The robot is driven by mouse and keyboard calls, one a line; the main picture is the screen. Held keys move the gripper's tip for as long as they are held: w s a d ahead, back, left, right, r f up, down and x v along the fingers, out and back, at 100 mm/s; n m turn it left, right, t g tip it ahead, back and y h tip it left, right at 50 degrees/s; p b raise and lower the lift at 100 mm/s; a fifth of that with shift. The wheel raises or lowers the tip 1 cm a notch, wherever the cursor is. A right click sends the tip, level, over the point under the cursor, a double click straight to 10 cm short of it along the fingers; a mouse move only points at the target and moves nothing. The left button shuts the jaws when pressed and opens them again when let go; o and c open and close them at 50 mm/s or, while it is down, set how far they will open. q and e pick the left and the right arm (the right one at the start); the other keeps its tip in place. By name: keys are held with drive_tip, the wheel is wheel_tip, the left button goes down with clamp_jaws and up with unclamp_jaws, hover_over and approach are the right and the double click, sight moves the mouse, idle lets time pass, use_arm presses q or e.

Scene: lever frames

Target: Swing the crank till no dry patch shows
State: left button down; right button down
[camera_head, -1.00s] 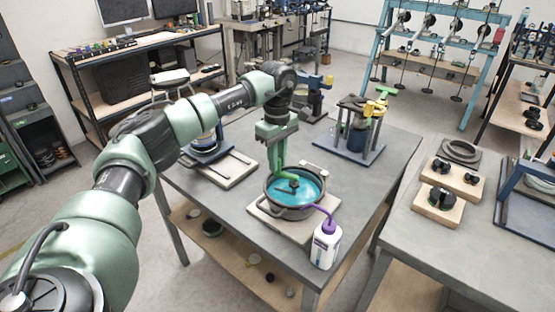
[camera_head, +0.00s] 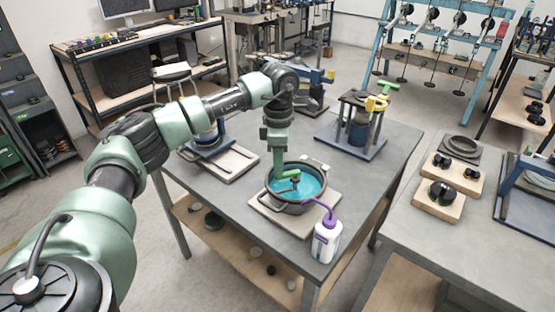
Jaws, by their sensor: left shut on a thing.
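A round dark pan (camera_head: 297,209) with side handles sits on a pale board on the near table. Bright teal liquid (camera_head: 312,187) covers the part of its floor that shows. The gripper and crank hide part of the pan's floor. I see no clear dry patch in the visible part. My right gripper is not in view.
A white bottle (camera_head: 326,240) with a purple spout stands close to the pan's front right. Another board (camera_head: 233,165) lies left of the pan. The table's right side is clear.

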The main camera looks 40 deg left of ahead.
use_arm(q)
drive_tip(key=d+n, duration=0.1)
drive_tip(key=n, duration=0.1)
drive_tip(key=s+d+n, duration=0.1)
drive_tip(key=n, duration=0.1)
drive_tip(key=shift+n, duration=0.3)
drive_tip(key=n, duration=0.2)
drive_tip(key=d+n, duration=0.2)
drive_tip(key=n, duration=0.1)
drive_tip(key=shift+w+d+n, duration=0.1)
drive_tip(key=shift+d+n, duration=0.15)
drive_tip(key=shift+n, duration=0.05)
drive_tip(key=n, duration=0.1)
drive_tip(key=d+n, duration=0.1)
drive_tip(key=n, duration=0.1)
drive_tip(key=w+d+n, duration=0.1)
drive_tip(key=n, duration=0.1)
drive_tip(key=shift+w+b, duration=0.1)
drive_tip(key=shift+b, duration=0.2)
drive_tip(key=n, duration=0.1)
drive_tip(key=w+d+n, duration=0.1)
drive_tip(key=n, duration=0.1)
drive_tip(key=shift+w+n, duration=0.1)
drive_tip(key=shift+n, duration=0.2)
drive_tip(key=shift+w+d+n, duration=0.2)
drive_tip(key=shift+w+n, duration=0.2)
drive_tip(key=shift+n, duration=0.7)
drive_tip(key=shift+w, duration=0.1)
drive_tip(key=c, duration=1.3)
unclamp_jaws()
